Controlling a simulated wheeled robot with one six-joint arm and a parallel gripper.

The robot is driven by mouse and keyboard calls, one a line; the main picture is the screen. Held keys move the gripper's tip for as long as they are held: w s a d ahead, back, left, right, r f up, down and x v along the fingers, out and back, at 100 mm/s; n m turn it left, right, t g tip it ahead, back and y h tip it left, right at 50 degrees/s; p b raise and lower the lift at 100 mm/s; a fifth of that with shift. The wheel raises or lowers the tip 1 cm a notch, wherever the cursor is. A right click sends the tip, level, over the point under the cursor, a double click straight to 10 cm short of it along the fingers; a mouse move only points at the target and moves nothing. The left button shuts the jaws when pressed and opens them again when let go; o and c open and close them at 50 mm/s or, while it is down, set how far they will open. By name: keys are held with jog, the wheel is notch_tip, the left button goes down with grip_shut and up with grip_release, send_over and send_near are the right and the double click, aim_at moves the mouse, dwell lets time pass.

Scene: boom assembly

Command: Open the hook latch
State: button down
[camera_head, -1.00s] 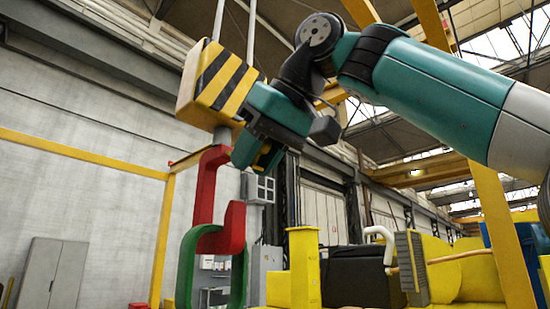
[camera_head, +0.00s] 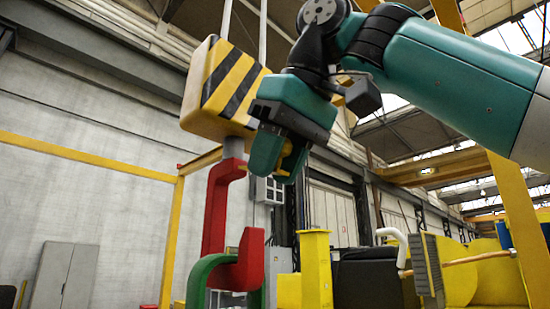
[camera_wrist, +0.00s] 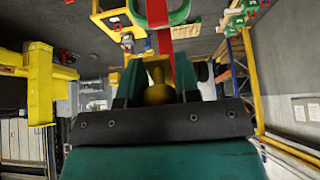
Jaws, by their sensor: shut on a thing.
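A red hook (camera_head: 214,215) hangs upright under a yellow block with black stripes (camera_head: 228,82). Its curved lower end overlaps a green ring (camera_head: 203,272). My gripper (camera_head: 280,168) is right of the hook's upper part, tilted downward, and shut on a yellow latch part (camera_head: 286,157). In the wrist view, a rounded yellow latch part (camera_wrist: 158,86) sits between the green fingers of my gripper (camera_wrist: 160,80). The red hook (camera_wrist: 185,72) and the green ring (camera_wrist: 168,14) show beyond it. The fingers hide how the latch joins the hook.
A yellow post (camera_head: 316,268) stands right of the hook, near a dark box (camera_head: 366,275) and a white bent pipe (camera_head: 392,240). A grey cabinet (camera_head: 65,276) is at the far left. Open space lies left of the hook.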

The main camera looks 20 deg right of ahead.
jog(key=shift+f, duration=0.15)
jog(key=c, duration=0.8)
grip_release()
jog(key=shift+c, duration=0.2)
jog(key=shift+v, duration=1.15)
jog(key=s+d, duration=0.5)
jog(key=s, duration=0.6)
jog(key=shift+d+r, duration=0.35)
jog(key=shift+d, duration=0.05)
